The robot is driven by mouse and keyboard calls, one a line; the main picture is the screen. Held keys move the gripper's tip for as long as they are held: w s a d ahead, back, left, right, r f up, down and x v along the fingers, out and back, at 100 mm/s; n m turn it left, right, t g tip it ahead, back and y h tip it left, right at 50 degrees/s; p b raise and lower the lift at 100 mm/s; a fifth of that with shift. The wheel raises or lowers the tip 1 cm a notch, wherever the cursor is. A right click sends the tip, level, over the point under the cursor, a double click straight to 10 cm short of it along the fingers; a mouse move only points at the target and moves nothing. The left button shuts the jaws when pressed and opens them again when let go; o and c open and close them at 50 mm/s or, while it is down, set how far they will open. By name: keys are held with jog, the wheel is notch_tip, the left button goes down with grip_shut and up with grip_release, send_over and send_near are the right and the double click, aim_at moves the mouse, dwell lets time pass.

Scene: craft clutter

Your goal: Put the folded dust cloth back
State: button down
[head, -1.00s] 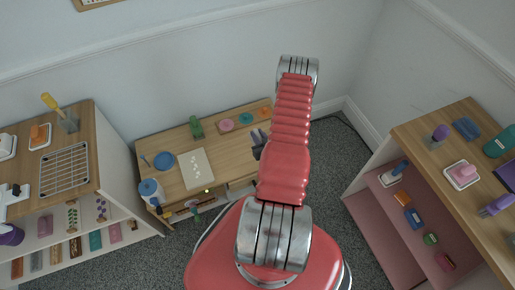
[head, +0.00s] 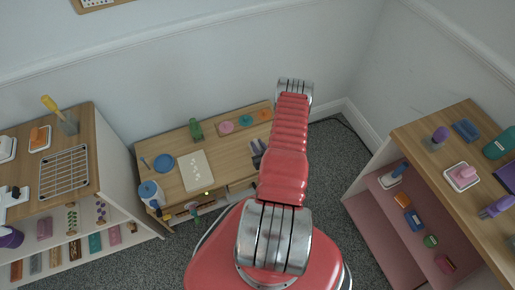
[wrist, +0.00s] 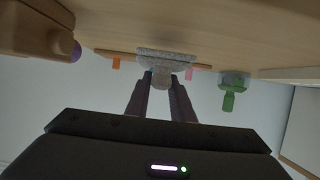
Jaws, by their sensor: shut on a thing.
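My gripper (wrist: 160,92) shows in the wrist view, which looks upside down, with its two dark fingers closed on the knob of a grey speckled slab (wrist: 178,55). The slab looks like the folded dust cloth. It is at the wooden desk top (wrist: 200,30); I cannot tell whether it touches it. In the head view my gripper (head: 257,153) is partly visible beside my red arm, over the right part of the desk (head: 222,147). The cloth is hidden there.
A strip with pink (head: 226,127), teal and orange pieces lies at the desk's back. A green object (head: 196,129), a pale board (head: 195,171), a blue dish (head: 164,162) and a blue-lidded jar (head: 150,190) stand left. Shelves flank the desk on both sides.

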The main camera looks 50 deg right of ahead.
jog(key=shift+f, duration=1.25)
jog(key=shift+f, duration=0.1)
jog(key=c, duration=1.5)
grip_release()
jog(key=shift+c, duration=0.2)
jog(key=v, duration=1.2)
